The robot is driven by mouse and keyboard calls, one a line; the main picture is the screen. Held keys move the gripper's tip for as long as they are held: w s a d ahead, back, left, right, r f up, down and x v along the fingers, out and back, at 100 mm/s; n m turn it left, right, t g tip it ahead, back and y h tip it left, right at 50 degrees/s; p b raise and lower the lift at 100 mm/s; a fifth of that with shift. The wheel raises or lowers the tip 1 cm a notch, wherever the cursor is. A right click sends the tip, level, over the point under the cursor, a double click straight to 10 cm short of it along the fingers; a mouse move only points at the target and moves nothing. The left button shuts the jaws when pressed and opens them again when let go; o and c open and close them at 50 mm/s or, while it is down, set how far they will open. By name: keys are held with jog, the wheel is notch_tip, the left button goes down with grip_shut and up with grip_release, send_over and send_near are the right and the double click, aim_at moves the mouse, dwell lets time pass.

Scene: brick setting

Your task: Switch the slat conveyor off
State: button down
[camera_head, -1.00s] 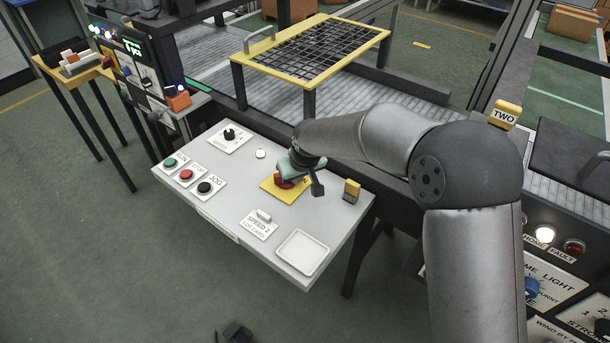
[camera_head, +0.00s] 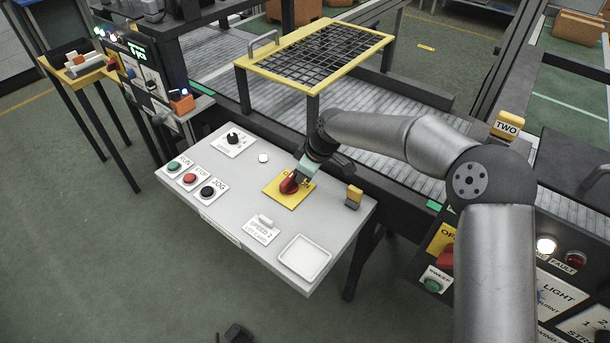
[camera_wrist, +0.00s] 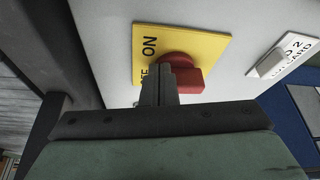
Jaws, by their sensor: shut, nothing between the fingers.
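The slat conveyor (camera_head: 215,72) runs behind a grey control desk (camera_head: 230,195). On the desk is a yellow plate (camera_head: 297,199) with a red rotary switch (camera_head: 288,186). In the wrist view the yellow plate (camera_wrist: 212,45) shows "ON" and part of a second word, cut off by my fingers. The red switch (camera_wrist: 187,78) has its handle pointing right in that view. My gripper (camera_wrist: 158,90) is shut and empty, its fingertips right beside the red switch; I cannot tell if they touch. My gripper also shows in the head view (camera_head: 298,178).
A yellow-black block (camera_head: 353,196) stands right of the plate. Another panel with a yellow OFF plate (camera_head: 442,238) is at lower right.

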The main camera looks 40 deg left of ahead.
jog(key=shift+w+a+n+g, duration=0.2)
jog(key=shift+n+g, duration=0.1)
jog(key=shift+n, duration=0.5)
jog(key=shift+w+a+f+n+g+h, duration=0.1)
jog(key=shift+a+n+g+h, duration=0.1)
jog(key=shift+n, duration=0.35)
jog(key=shift+w+a+n+g+h, duration=0.1)
jog(key=shift+n+g+h, duration=0.1)
jog(key=shift+n, duration=0.35)
jog(key=shift+a, duration=0.2)
jog(key=shift+a+b, duration=0.25)
jog(key=shift+b, duration=0.2)
jog(key=shift+w+r, duration=0.1)
jog(key=shift+r, duration=0.1)
jog(key=v, duration=1.7)
jog(key=shift+b, duration=0.35)
